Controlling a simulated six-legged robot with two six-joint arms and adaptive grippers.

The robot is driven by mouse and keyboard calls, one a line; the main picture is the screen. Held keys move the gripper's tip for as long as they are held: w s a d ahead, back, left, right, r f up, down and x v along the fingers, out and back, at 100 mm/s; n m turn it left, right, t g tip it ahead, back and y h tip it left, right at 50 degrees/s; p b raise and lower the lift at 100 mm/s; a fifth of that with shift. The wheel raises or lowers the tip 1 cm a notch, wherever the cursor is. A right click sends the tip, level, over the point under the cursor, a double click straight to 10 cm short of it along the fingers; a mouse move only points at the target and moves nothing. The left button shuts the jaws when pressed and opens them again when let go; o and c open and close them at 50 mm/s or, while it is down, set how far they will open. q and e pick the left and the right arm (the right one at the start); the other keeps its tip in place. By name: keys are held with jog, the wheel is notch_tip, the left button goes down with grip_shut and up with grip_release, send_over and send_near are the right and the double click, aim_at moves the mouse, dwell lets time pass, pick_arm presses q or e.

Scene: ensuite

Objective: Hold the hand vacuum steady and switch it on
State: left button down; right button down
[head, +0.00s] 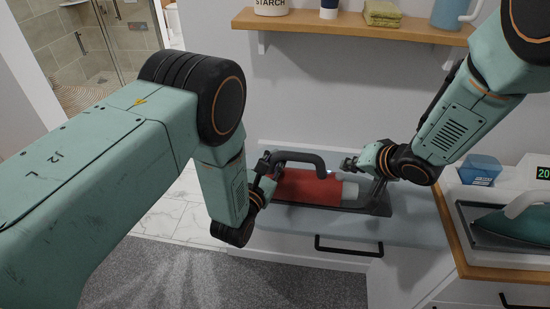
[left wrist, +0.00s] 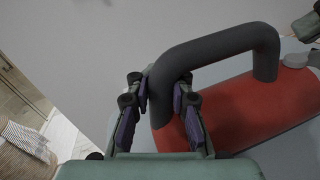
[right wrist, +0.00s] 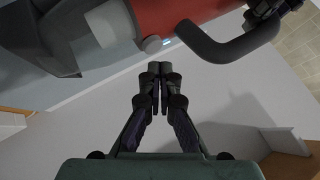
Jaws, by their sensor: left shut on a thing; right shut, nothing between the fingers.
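The hand vacuum (head: 308,188) has a red body, a dark looped handle and a grey front end. It lies on a dark base on the pale counter. My left gripper (head: 264,178) is shut on the rear part of its handle; the left wrist view shows the fingers either side of the dark bar (left wrist: 163,92). A round grey button (right wrist: 152,44) sticks out of the red body, with a small lit bluish mark beside it. My right gripper (right wrist: 160,72) is shut and empty, its tips just short of the button with a small gap. The button also shows in the left wrist view (left wrist: 294,60).
A wooden shelf (head: 350,27) with a starch jar, a green cloth (head: 382,14) and a blue jug runs above. An iron (head: 510,225) and a small blue box (head: 480,170) stand at the right. A drawer handle (head: 348,246) juts out below the counter.

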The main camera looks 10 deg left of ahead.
aim_at(346, 181)
jog(key=shift+r, duration=2.85)
pick_arm(q)
jog(key=c, duration=1.1)
grip_release()
jog(key=shift+s, duration=0.1)
